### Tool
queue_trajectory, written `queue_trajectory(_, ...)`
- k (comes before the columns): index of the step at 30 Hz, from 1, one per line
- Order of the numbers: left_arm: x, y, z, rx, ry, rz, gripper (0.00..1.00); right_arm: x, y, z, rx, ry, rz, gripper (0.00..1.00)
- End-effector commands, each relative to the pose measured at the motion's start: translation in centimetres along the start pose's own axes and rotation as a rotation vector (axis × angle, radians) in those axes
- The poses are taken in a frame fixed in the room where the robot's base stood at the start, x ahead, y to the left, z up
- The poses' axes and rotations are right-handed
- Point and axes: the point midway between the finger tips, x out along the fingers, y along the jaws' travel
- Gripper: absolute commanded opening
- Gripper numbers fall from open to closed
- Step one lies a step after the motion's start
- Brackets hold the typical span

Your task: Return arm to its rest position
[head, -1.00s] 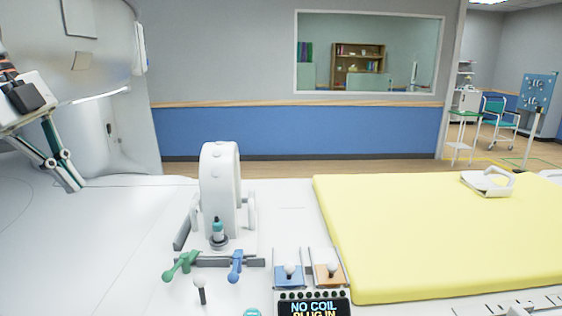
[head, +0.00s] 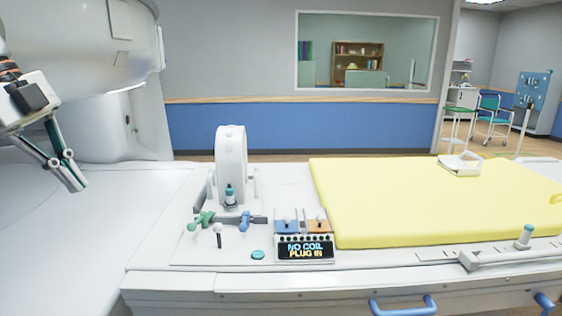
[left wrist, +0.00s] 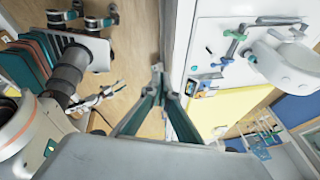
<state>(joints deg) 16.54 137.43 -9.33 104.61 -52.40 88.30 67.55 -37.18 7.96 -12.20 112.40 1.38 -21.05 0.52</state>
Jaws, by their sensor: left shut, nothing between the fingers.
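My left gripper (head: 73,186) is shut and empty at the left of the head view. It hangs in the air over the white surface, in front of the big magnet housing (head: 75,45). In the left wrist view its fingers (left wrist: 162,82) meet at the tips with nothing between them. Other parts of my body show at the left of that view, with thin jaw-like pieces (left wrist: 97,97); I cannot tell their state. My right arm does not show in the head view.
A white ring-shaped coil (head: 231,165) stands on the table by green (head: 200,221) and blue (head: 245,221) levers. A display (head: 305,251) reads "NO COIL PLUG IN". A yellow pad (head: 430,200) lies to the right. Blue handles (head: 403,306) are on the front edge.

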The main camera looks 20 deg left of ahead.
Motion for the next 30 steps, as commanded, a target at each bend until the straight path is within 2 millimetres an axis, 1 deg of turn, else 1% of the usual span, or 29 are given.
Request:
queue_trajectory(1,0.0,0.0,0.0,0.000,0.000,0.000,0.00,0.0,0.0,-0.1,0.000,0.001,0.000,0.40)
queue_trajectory(3,2.1,-0.6,0.1,0.034,0.064,-0.001,0.00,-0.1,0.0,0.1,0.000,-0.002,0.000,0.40)
queue_trajectory(7,5.2,-1.6,0.0,0.087,0.162,-0.020,0.00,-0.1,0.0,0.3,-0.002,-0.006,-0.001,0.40)
queue_trajectory(11,8.8,-2.6,-0.2,0.137,0.272,-0.052,0.00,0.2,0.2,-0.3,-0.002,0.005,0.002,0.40)
queue_trajectory(14,12.1,-3.2,-0.5,0.167,0.373,-0.091,0.00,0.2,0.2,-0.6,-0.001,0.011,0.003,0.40)
queue_trajectory(17,15.9,-3.9,-1.0,0.186,0.489,-0.151,0.00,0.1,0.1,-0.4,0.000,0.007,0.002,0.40)
queue_trajectory(18,17.5,-4.2,-1.2,0.188,0.534,-0.180,0.00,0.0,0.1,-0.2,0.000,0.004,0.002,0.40)
queue_trajectory(20,19.7,-4.4,-1.5,0.185,0.596,-0.227,0.00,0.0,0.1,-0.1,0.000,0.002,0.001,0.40)
queue_trajectory(21,21.2,-4.6,-1.7,0.178,0.635,-0.260,0.00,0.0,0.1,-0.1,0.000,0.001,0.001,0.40)
queue_trajectory(26,26.9,-4.7,-2.2,0.118,0.759,-0.399,0.00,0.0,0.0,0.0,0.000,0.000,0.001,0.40)
queue_trajectory(30,31.7,-4.3,-2.4,0.023,0.824,-0.522,0.00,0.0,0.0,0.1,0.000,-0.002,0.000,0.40)
